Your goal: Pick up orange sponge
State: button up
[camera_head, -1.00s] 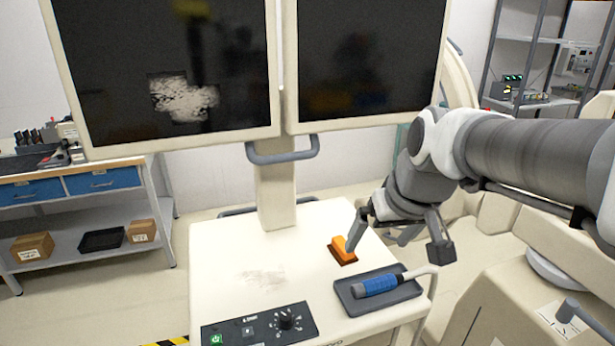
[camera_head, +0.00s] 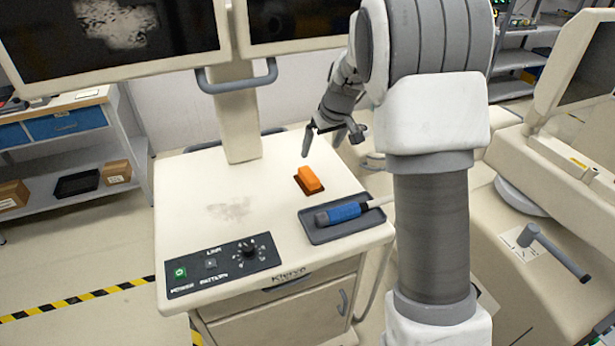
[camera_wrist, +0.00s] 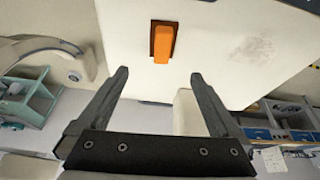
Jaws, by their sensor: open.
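The orange sponge (camera_head: 309,179) lies on the white top of the cart (camera_head: 187,188), behind the grey tray. It also shows in the wrist view (camera_wrist: 163,42), beyond my fingertips and near the top middle. My gripper (camera_head: 333,140) is above the back right part of the cart top, behind the sponge and apart from it. In the wrist view my gripper (camera_wrist: 158,78) has its two fingers wide apart with nothing between them. Part of the gripper is hard to make out in the head view.
A grey tray (camera_head: 318,233) holding a blue-handled tool (camera_head: 343,212) sits in front of the sponge. A control panel (camera_head: 222,264) is at the front left. The monitor post (camera_head: 236,115) rises at the back. The cart top left of the sponge is free, with a grey smudge.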

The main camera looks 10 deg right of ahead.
jog(key=p, duration=0.1)
send_near(309, 174)
jog(key=x, duration=0.5)
jog(key=shift+d+f, duration=0.2)
jog(key=shift+f, duration=0.05)
jog(key=shift+a+p+x, duration=0.1)
jog(key=shift+p+x, duration=0.35)
jog(key=shift+x, duration=0.9)
jog(key=shift+a+p+x, duration=0.15)
jog(key=shift+p+x, duration=0.25)
jog(key=shift+x, duration=0.95)
jog(key=shift+w, duration=0.1)
jog(key=shift+r, duration=0.1)
jog(key=c, duration=1.3)
